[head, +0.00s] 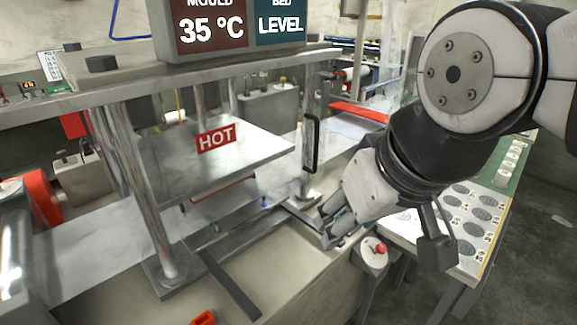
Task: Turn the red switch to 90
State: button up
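A red part (204,318) shows at the bottom edge, cut off by the frame; it may be the red switch, but no scale is readable. A round red knob or button (380,248) sits on a pale post right of my gripper. My gripper (322,228) points down and left beside the press bed, near the end of a grey bar (300,215). Its fingers are small and partly overlapped, so I cannot tell whether they touch the bar or how far they are apart. My gripper is well apart from the red part at the bottom.
The press has a hanging plate marked HOT (216,139), a steel column (145,190) and a black upright handle (311,145). A display (238,25) above reads 35 °C and LEVEL. A table with oval prints (478,215) stands right.

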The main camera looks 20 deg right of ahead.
aim_at(381, 248)
jog(key=z, duration=0.9)
jog(key=i+l+u, duration=0.15)
jog(key=j+z, duration=0.15)
jog(key=k+j+z, duration=0.2)
jog(key=i+j, duration=0.05)
jog(key=j, duration=0.05)
